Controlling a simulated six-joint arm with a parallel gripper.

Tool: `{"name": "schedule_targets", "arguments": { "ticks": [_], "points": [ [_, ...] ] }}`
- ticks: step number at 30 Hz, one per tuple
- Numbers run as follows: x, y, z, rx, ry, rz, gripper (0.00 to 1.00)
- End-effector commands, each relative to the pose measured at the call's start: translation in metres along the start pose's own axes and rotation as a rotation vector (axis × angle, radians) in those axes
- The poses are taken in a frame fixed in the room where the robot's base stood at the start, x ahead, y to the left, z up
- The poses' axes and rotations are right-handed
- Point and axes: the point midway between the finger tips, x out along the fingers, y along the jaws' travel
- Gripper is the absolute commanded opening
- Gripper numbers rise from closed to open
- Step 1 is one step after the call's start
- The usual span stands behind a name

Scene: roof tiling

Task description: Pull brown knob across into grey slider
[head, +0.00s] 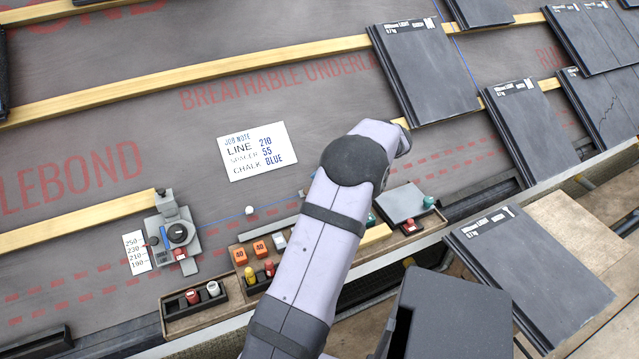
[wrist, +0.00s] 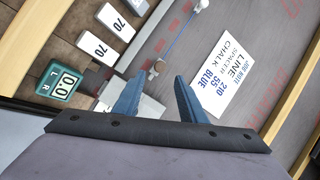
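In the head view my arm hides the fingers and the knob. A grey unit with a round dial (head: 178,234) stands at left beside a paper scale (head: 137,251); it appears to carry the grey slider, but I cannot make out the slider's opening.
A white ball (head: 250,210) sits beside the blue line between the unit and my arm. A job note (head: 257,151) reads line 210, spacer 55, chalk blue. A wooden tray (head: 212,318) holds coloured pieces along the front. Wooden battens and dark tiles (head: 424,75) lie behind.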

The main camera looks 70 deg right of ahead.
Motion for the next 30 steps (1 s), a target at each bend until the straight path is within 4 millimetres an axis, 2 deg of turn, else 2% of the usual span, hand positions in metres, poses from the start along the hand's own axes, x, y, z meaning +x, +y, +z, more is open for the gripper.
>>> {"name": "schedule_targets", "arguments": {
  "ticks": [4, 12, 16, 19, 23, 27, 30],
  "points": [
    [-0.008, 0.0, 0.0, 0.0, 0.0, 0.0, 0.38],
    [-0.009, 0.0, 0.0, 0.0, 0.0, 0.0, 0.38],
    [-0.007, 0.001, 0.003, 0.017, -0.008, -0.011, 0.37],
    [0.002, 0.001, 0.013, 0.08, -0.034, -0.055, 0.37],
    [0.022, 0.0, 0.036, 0.264, -0.101, -0.178, 0.37],
    [0.042, -0.005, 0.064, 0.582, -0.194, -0.389, 0.37],
    [0.049, -0.007, 0.074, 0.846, -0.246, -0.562, 0.37]
  ]
}}
